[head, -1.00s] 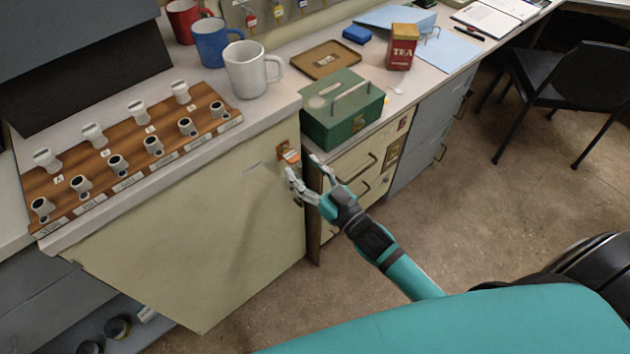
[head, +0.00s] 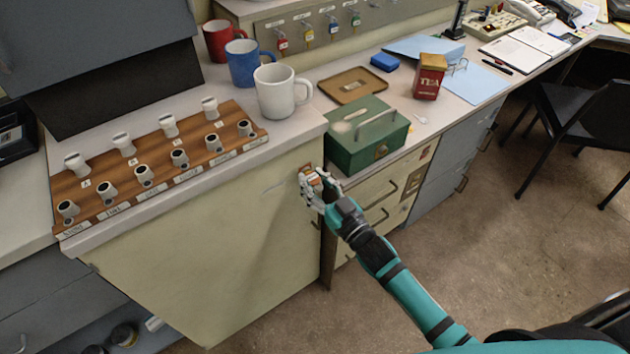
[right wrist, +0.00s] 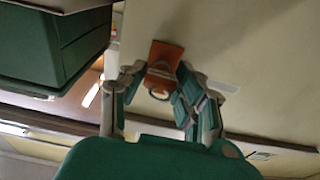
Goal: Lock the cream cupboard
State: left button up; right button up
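The cream cupboard (head: 215,255) stands below the counter at left, its large door looking flush with its frame. An orange-brown lock plate (right wrist: 166,57) is at the door's upper right corner, with a ring-shaped piece (right wrist: 158,76), perhaps a key's bow, standing out from it. My right gripper (head: 313,183) is at this plate and mostly covers it in the head view. In the right wrist view its fingers (right wrist: 160,82) are apart, one on each side of the ring, with gaps visible. My left gripper is not in view.
A green cash box (head: 365,148) sits on the lower counter close to my right gripper. A white mug (head: 277,92) and a wooden switch board (head: 150,160) are on the counter above the cupboard. Cream drawers (head: 375,192) adjoin at right.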

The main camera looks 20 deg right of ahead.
grip_shut()
